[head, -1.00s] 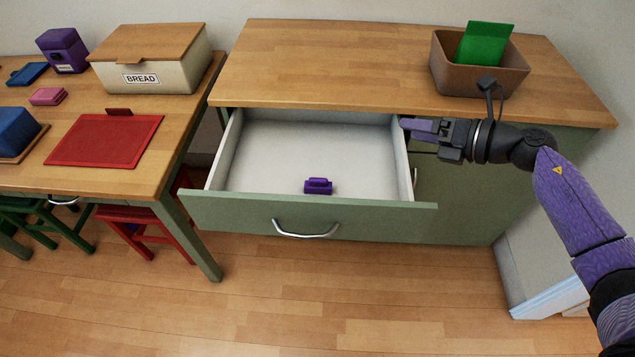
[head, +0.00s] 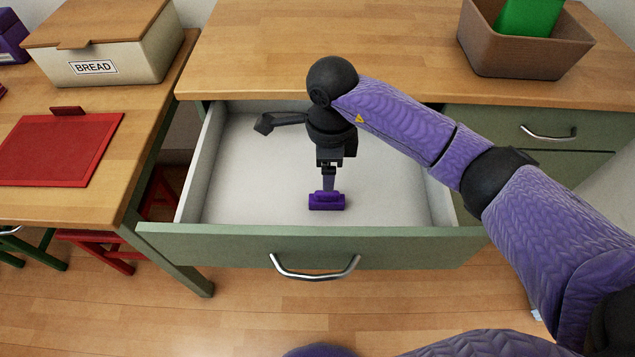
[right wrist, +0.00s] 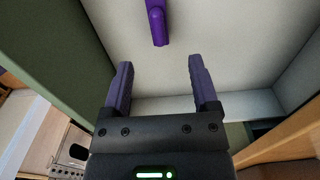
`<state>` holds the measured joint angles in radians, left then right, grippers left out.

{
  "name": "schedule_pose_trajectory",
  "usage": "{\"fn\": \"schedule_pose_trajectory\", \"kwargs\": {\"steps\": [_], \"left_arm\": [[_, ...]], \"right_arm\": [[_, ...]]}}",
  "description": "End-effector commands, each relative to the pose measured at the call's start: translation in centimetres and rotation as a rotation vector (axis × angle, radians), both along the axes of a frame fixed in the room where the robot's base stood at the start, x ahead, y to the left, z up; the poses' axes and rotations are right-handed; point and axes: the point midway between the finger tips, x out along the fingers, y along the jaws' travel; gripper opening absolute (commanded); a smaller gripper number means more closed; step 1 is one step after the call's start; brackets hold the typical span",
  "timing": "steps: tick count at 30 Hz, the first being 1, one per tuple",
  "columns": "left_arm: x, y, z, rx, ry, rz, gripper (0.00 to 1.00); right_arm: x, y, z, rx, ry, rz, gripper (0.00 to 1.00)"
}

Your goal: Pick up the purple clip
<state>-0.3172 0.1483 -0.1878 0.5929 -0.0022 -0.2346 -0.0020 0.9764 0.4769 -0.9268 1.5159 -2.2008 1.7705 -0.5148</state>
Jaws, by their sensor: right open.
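The purple clip (head: 326,202) lies on the white floor of the open drawer, near its front panel. In the right wrist view the clip (right wrist: 157,22) shows at the top edge, partly cut off, ahead of the fingertips. My right gripper (head: 328,184) points down into the drawer, just behind or above the clip in the head view. Its two purple fingers (right wrist: 160,78) are apart with nothing between them. I cannot tell the exact height of the fingertips over the drawer floor. My left gripper is not in view.
The drawer's green front panel (head: 310,247) and its side walls surround the clip. The wooden counter top (head: 270,45) overhangs the drawer's back. A brown bin (head: 520,50) stands on the counter. A table with a bread box (head: 100,50) and red board (head: 58,150) is at left.

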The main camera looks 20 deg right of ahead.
Motion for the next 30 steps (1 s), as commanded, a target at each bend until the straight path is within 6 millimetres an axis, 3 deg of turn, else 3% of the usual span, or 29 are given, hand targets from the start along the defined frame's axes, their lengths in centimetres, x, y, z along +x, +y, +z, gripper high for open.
{"fn": "schedule_pose_trajectory", "kwargs": {"steps": [17,23,24,30], "left_arm": [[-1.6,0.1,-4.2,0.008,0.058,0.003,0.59],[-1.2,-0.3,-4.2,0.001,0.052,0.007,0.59],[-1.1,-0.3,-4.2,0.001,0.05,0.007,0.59],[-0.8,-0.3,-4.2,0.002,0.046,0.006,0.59]], "right_arm": [[-0.3,0.2,-9.9,0.001,0.004,0.004,0.76],[-0.2,0.1,-10.0,0.0,-0.001,0.004,0.76],[-0.2,0.1,-10.0,0.0,-0.001,0.004,0.74],[-0.2,0.1,-10.0,0.0,-0.001,0.004,0.32]]}}
